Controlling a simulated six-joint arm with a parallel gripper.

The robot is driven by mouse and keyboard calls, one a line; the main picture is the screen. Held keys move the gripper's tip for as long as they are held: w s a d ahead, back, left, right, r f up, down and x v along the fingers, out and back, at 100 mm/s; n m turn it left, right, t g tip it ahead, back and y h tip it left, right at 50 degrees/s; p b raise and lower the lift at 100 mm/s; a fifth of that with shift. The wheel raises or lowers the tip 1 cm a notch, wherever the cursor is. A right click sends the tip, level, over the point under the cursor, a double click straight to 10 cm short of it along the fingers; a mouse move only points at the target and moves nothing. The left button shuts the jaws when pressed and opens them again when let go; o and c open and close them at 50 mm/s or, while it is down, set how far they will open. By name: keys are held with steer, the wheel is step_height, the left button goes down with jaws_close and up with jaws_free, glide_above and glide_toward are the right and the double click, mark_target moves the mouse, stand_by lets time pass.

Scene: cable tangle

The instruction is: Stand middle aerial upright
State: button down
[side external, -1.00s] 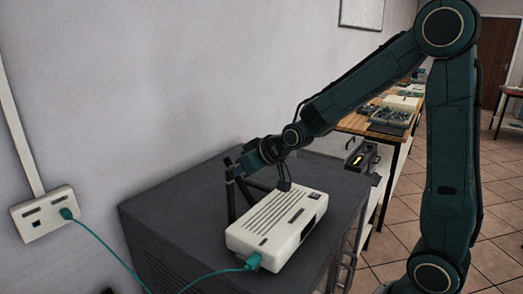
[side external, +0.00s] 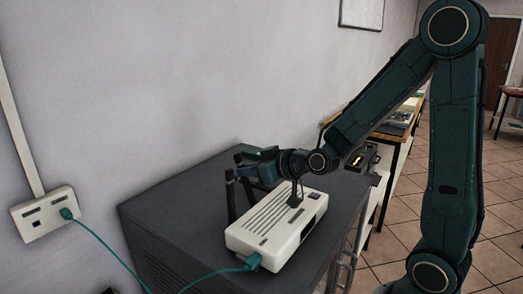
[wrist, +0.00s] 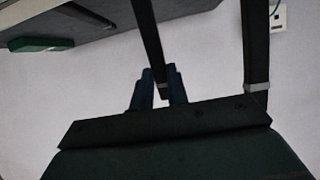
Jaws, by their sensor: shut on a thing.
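The white router (side external: 275,222) lies flat on top of a dark cabinet. Two dark aerials rise at its far left edge. The outer aerial (side external: 231,200) stands close to upright. The middle aerial (side external: 249,192) stands beside it, with its top hidden by my gripper. In the wrist view, the middle aerial (wrist: 149,35) runs between the two blue fingertips, and another aerial (wrist: 255,45) shows to the right, apart from them. My gripper (wrist: 160,85) is shut on the middle aerial; it also shows in the side view (side external: 243,158). The third aerial cannot be made out clearly.
The cabinet top (side external: 175,200) is clear left of the router. A teal cable (side external: 200,280) runs from the router's near end to the wall socket (side external: 43,215). The wall stands close behind. A workbench (side external: 398,130) stands at the back right.

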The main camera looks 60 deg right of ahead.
steer(key=shift+r, duration=0.15)
steer(key=c, duration=1.4)
jaws_free()
steer(key=shift+o, duration=0.2)
step_height(320, 180, up, 20)
